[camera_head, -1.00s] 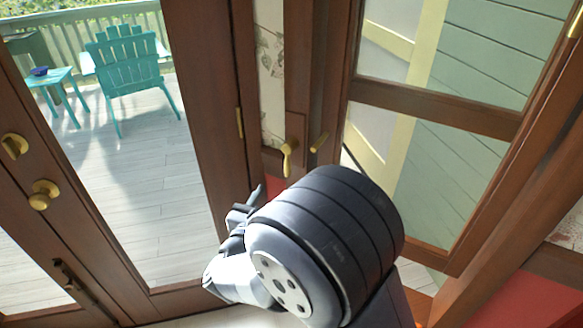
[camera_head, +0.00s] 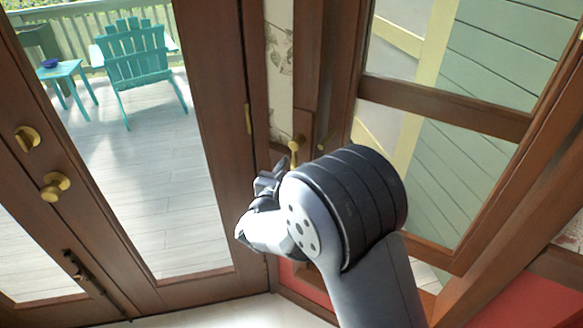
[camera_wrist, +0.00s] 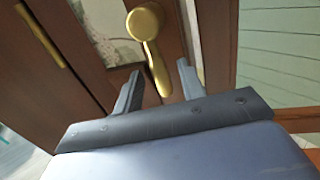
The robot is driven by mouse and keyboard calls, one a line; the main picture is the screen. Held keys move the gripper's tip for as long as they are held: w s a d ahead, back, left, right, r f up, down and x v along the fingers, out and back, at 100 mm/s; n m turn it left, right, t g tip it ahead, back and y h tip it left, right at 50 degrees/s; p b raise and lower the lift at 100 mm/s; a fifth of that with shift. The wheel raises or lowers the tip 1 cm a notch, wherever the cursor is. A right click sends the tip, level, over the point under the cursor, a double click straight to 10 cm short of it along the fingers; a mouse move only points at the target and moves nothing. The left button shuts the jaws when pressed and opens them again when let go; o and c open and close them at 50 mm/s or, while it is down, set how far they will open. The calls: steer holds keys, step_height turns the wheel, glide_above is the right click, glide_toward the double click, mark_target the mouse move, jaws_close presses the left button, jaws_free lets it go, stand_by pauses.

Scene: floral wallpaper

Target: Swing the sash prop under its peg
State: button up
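The brass lever that looks like the sash prop (camera_head: 295,150) hangs from a round pivot on the wooden frame, its lower part hidden by my gripper in the head view. In the wrist view the prop (camera_wrist: 146,28) points down, its arm lying between the fingertips. A short brass peg (camera_head: 326,139) sticks out to the right of the prop in the head view. My gripper (camera_wrist: 160,72) is open, one finger on each side of the prop's arm. I cannot tell whether either finger touches it.
The brown window sash (camera_head: 440,106) stands to the right with glass panes. A glazed door with brass knobs (camera_head: 54,186) is at the left. A red wall panel (camera_head: 312,287) lies below. A teal chair (camera_head: 135,58) stands outside on the deck.

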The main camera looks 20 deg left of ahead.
jaws_close()
stand_by(0.5)
